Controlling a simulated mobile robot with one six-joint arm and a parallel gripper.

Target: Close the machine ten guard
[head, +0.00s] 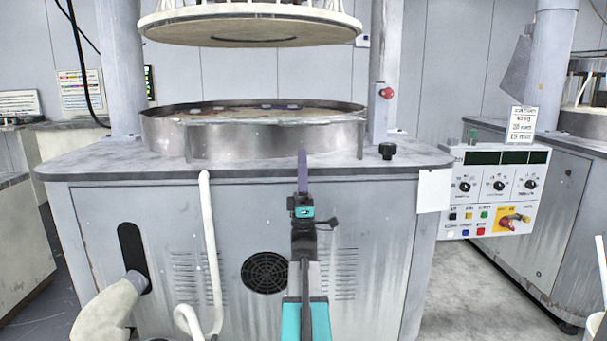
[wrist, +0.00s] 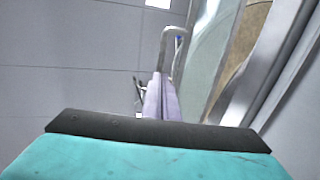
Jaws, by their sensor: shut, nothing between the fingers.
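The polishing machine in front of me has a round metal basin (head: 255,140) with a curved metal wall, which looks like its guard. I cannot tell a separate guard panel or its exact position, and no number ten is legible. My gripper (head: 302,156) points up and away at the basin's front wall, its purple fingers shut and empty. In the wrist view the fingers (wrist: 161,100) are close together beside a grey bent bar (wrist: 172,45), perhaps a handle. I cannot tell whether they touch it. The curved metal wall (wrist: 268,55) runs along the right there.
A round upper platen (head: 250,25) hangs above the basin. A black knob (head: 387,150) stands on the deck (head: 420,156). A control box (head: 495,190) juts out at the right. A pale hose (head: 210,250) hangs at the front left. Other machines stand on both sides.

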